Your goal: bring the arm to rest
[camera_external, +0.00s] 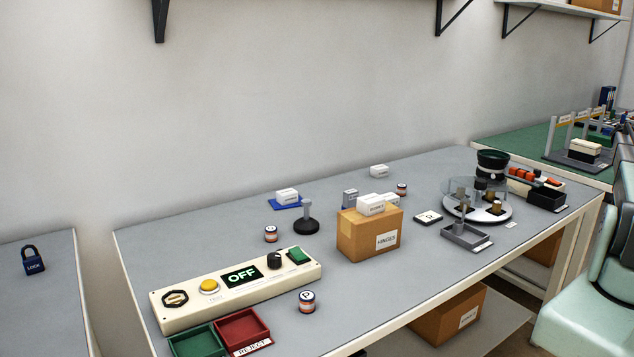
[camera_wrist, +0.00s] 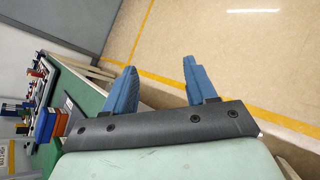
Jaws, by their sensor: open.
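My gripper (camera_wrist: 158,85) shows in the wrist view with its two blue fingers spread apart and nothing between them. Past the fingers lie the tan floor and a yellow floor line. In the external view only pale green parts of my arm show at the right edge, and the gripper itself is outside that picture. The arm stands to the right of the grey workbench (camera_external: 350,222), clear of the items on it.
The bench holds a control panel (camera_external: 237,283) reading OFF, a cardboard hinges box (camera_external: 360,238), a round feeder (camera_external: 477,214), green (camera_external: 197,341) and red (camera_external: 242,328) trays. A green-topped bench (camera_external: 520,138) stands behind at right; its edge (camera_wrist: 92,98) lies left of the fingers.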

